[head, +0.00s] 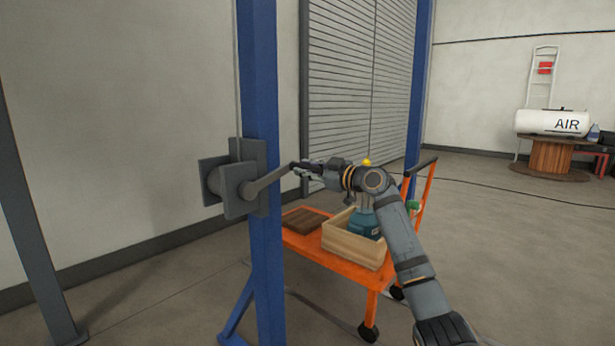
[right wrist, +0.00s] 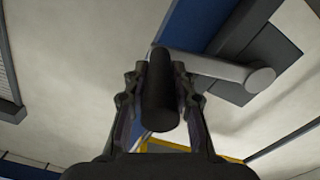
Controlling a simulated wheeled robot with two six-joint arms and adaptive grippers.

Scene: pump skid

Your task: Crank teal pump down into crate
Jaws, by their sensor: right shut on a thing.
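The teal pump (head: 364,222) shows at the wooden crate (head: 352,249) in the head view. The crate's front wall hides the pump's lower end, so I cannot tell whether it rests on the crate floor. My right arm covers part of its top. A yellow hook piece (head: 367,162) hangs above it on a thin cable. The winch (head: 225,182) sits on the blue post, with its crank arm (head: 266,184) pointing right and slightly up. My right gripper (head: 302,169) is shut on the crank's dark handle (right wrist: 160,95), which lies between both fingers in the right wrist view.
The crate stands on an orange cart (head: 330,262) beside a brown board (head: 305,220). The blue post (head: 262,90) stands close in front of the cart's left end. A white air tank (head: 545,122) on a wooden spool is far right. The floor at right is clear.

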